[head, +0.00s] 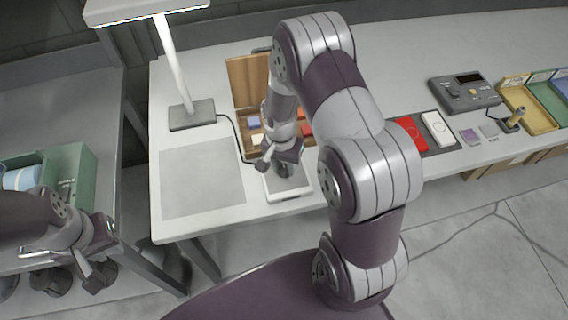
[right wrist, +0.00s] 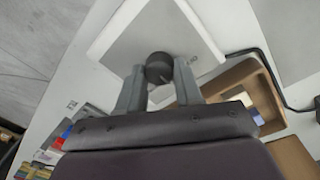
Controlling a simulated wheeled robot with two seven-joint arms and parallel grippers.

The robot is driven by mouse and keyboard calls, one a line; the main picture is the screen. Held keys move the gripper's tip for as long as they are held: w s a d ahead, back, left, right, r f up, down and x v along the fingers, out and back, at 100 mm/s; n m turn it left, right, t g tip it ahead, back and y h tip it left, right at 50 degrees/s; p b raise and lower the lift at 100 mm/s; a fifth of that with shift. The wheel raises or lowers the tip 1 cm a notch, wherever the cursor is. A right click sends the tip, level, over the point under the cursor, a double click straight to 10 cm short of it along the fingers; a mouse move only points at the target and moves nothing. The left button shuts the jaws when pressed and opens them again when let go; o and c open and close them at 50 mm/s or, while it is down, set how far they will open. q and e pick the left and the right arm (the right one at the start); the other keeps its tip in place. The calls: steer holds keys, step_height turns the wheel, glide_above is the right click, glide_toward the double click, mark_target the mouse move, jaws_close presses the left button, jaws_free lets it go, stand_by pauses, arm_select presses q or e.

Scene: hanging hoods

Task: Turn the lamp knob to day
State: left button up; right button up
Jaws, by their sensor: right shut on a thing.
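The lamp (head: 175,70) stands at the back left of the table, with a white post, a lit bar and a grey base (head: 192,114). A cord runs from its base toward a white square panel (head: 300,188). In the right wrist view the panel (right wrist: 117,38) carries a dark round knob (right wrist: 159,66) with a pale pointer mark. My right gripper (head: 284,170) is down over the panel and hides the knob in the head view. In the right wrist view its fingers (right wrist: 158,82) are shut on the knob. My left gripper (head: 96,270) hangs at the lower left, away from the lamp.
An open wooden box (head: 245,85) with colored blocks sits behind the panel. A grey mat (head: 202,178) lies left of it. A red case (head: 411,134), a white case (head: 437,128), a grey device (head: 465,93) and colored trays (head: 527,108) stand at right. A green bin (head: 70,170) is on the left table.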

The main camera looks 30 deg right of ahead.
mark_target(282, 167)
stand_by(0.5)
steer(key=o, duration=1)
steer(key=shift+o, duration=0.2)
steer(key=shift+r, duration=0.1)
step_height(282, 167, up, 12)
steer(key=b, duration=0.1)
steer(key=shift+w+a+r, duration=0.2)
steer(key=shift+a+r, duration=0.05)
